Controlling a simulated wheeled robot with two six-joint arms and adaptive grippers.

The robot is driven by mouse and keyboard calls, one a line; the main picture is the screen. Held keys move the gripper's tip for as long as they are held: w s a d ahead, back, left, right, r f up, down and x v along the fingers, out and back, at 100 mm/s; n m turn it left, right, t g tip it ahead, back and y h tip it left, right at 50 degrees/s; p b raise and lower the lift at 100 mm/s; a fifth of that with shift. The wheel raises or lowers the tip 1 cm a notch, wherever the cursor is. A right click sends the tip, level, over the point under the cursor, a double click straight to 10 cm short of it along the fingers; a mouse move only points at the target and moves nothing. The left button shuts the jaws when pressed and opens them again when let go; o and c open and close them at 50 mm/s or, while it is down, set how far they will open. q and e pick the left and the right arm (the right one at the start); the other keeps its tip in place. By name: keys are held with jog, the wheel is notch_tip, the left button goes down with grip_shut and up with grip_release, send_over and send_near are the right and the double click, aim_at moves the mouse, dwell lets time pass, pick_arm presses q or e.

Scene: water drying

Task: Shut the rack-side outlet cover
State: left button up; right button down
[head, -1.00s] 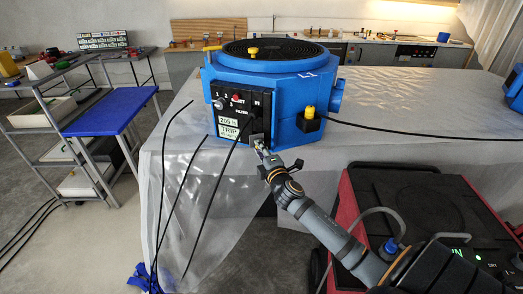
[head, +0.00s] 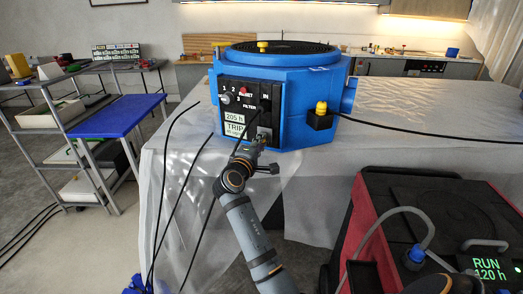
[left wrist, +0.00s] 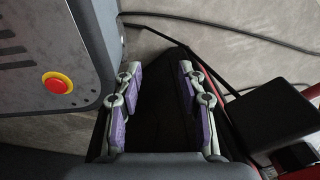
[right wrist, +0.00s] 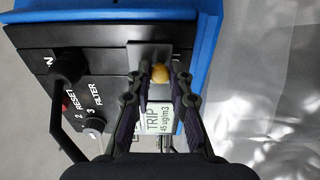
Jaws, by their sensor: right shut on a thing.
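The blue air unit (head: 300,110) stands on the sheeted table, with a black control panel (head: 244,92) on its front. In the right wrist view a grey cover plate (right wrist: 148,54) with a round brass-coloured knob (right wrist: 160,74) is on this panel. My right gripper (head: 258,143) is at the panel's lower right; in its wrist view (right wrist: 160,82) its fingers close around the knob. I cannot tell whether the cover lies flush. A black plug (right wrist: 68,64) with a cord sits beside it. My left gripper (left wrist: 160,88) is open and empty, away from the unit.
Black cables (head: 171,190) hang before the table. A grey rack with a blue top (head: 117,115) stands left. A red and black machine (head: 365,220) showing RUN stands at right, close to my right arm.

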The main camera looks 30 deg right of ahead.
dwell(0.3)
jog(key=c, duration=1.2)
grip_release()
